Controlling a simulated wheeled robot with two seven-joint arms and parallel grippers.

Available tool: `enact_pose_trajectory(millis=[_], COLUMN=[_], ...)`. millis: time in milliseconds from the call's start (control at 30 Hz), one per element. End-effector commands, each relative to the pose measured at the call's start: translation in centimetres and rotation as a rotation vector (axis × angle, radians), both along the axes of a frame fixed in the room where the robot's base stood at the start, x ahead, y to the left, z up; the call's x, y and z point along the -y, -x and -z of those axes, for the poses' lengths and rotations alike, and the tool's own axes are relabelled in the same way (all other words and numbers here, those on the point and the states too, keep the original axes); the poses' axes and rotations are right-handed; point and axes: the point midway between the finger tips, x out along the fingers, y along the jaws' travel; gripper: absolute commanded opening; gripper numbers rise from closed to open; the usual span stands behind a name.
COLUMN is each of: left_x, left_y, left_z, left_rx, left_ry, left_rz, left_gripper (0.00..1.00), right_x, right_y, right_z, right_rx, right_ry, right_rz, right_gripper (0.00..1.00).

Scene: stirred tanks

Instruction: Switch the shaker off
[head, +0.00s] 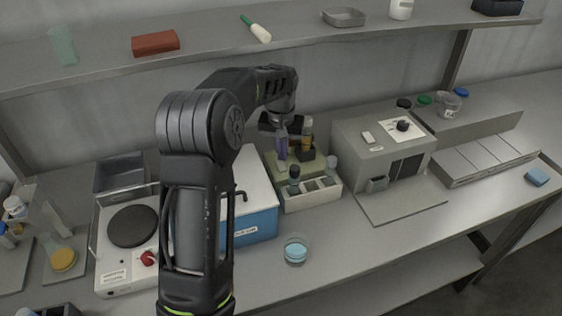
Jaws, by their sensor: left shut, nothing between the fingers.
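An olive-green block-like device (316,168), which may be the shaker, stands at the middle back of the bench with bottles and a dark holder on top. I cannot make out its switch or whether it is on. My left gripper (282,138) hangs over its left part, fingers pointing down, shut and empty. A purple-tinted upright shape (282,157) shows just under the fingers. I cannot tell whether they touch it. A white rack (318,197) with dark-capped bottles stands in front of the device. My right gripper is not in view.
A blue box (255,227) with a white lid and a hot plate (133,226) with a red knob stand left. A grey cabinet (360,138) with a black knob stands right. A glass dish (295,249) lies in front. A shelf (200,50) runs above.

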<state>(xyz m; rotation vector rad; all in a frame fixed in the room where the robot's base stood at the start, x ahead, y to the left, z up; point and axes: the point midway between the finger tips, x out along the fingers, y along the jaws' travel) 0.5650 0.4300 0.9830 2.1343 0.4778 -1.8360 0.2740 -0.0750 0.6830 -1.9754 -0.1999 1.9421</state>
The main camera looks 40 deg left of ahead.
Motion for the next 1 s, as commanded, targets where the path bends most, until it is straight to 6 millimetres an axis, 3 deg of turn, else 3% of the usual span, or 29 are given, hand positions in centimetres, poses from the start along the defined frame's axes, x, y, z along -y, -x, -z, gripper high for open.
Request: enact_pose_trajectory(millis=[400, 1000], left_x=[0.0, 0.0], left_y=[0.0, 0.0], left_z=[-3.6, -3.5], left_rx=[0.001, 0.0], left_ry=[0.0, 0.0], left_rz=[0.0, 0.0], left_gripper=[0.0, 0.0], right_x=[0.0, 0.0], right_y=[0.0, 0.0], right_z=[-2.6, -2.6], right_rx=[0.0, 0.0], right_ry=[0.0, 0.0], right_rz=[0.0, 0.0], right_gripper=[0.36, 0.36])
